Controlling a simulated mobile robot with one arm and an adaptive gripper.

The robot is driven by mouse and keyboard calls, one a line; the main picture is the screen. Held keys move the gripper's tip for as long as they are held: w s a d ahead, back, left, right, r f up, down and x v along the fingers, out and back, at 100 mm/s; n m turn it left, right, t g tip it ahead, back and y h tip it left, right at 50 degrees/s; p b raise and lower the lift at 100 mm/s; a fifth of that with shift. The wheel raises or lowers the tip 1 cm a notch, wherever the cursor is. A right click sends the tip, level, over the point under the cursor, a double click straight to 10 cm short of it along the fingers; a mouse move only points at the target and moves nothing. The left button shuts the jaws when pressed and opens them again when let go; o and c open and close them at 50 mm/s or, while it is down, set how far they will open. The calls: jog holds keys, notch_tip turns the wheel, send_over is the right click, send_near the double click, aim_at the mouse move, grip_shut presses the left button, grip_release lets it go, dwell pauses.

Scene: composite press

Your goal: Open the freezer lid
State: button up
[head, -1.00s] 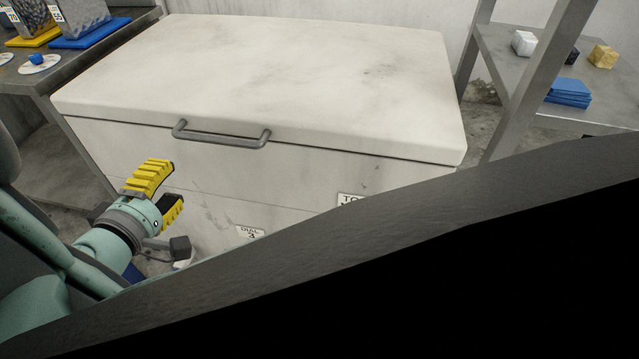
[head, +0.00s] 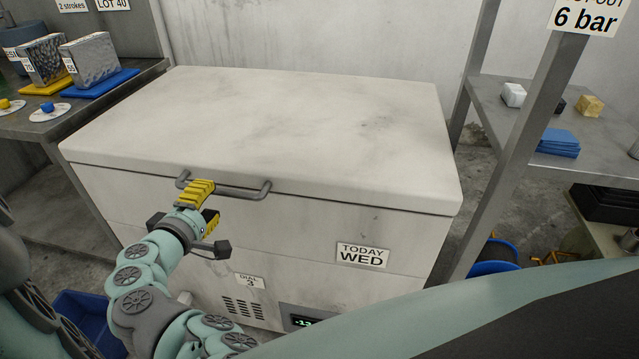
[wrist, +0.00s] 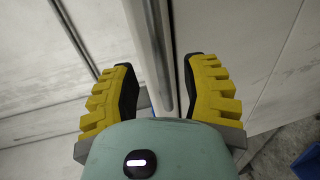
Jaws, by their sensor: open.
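The white chest freezer (head: 300,235) stands in the middle of the head view, and its scuffed lid (head: 270,125) is closed. A grey bar handle (head: 245,193) is fixed along the lid's front edge. My gripper (head: 206,205), with yellow-backed fingers, is at the left part of the handle and hides some of it. In the wrist view my gripper (wrist: 160,90) is open, and the grey handle bar (wrist: 163,60) runs between the two dark finger pads, apart from both.
A bench (head: 30,115) with sample blocks on blue and yellow mats is at the left. A metal shelf (head: 510,125) with small cubes and blue cloths is at the right. A blue bin (head: 90,325) is on the floor at lower left.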

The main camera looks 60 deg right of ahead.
aim_at(216, 194)
jog(key=shift+x, duration=2.25)
jog(key=shift+o, duration=0.2)
jog(key=shift+s, duration=0.1)
grip_shut()
